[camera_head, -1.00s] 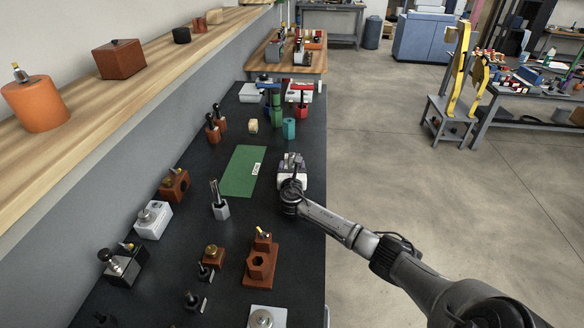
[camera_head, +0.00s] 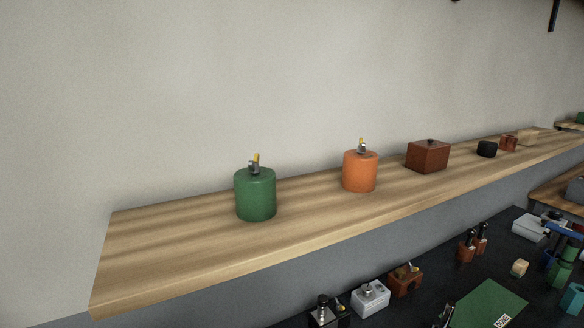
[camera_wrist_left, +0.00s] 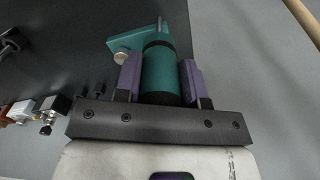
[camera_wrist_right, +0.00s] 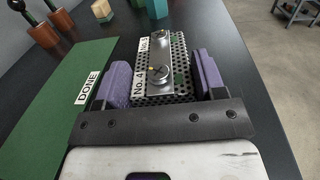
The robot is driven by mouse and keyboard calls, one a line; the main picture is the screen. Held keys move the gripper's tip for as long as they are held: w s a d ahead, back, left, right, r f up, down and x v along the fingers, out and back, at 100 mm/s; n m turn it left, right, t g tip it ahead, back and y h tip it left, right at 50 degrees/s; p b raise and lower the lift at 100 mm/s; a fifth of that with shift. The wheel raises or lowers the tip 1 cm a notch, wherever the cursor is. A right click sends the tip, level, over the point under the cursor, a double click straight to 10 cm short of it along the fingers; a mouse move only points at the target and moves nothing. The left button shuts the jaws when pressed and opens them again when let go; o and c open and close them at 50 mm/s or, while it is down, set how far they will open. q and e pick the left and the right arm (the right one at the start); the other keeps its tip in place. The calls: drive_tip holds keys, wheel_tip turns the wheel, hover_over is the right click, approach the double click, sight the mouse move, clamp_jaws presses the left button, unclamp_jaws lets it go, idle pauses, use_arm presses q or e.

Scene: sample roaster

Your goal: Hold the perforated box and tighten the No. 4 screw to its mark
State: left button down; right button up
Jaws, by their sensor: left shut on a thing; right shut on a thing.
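The perforated box (camera_wrist_right: 180,92) is a grey metal box with holes, in the right wrist view. Its top plate has two screw heads; the nearer one (camera_wrist_right: 160,74) is beside the label "No. 4" (camera_wrist_right: 139,82). A yellow mark shows near this screw. My right gripper (camera_wrist_right: 163,80) has its purple fingers on either side of the box and is shut on it. Neither gripper shows in the head view.
A green mat (camera_wrist_right: 50,100) labelled "DONE" lies left of the box; it also shows in the head view (camera_head: 485,303). A wooden shelf (camera_head: 180,250) holds a green cylinder (camera_head: 256,195), an orange cylinder (camera_head: 360,172) and a brown box (camera_head: 428,156). Small fixtures stand on the dark bench.

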use_arm(q)
drive_tip(key=shift+r, duration=2.4)
use_arm(e)
drive_tip(key=o, duration=1.1)
drive_tip(key=shift+o, duration=0.2)
drive_tip(key=shift+a, duration=0.1)
drive_tip(key=v, duration=1.2)
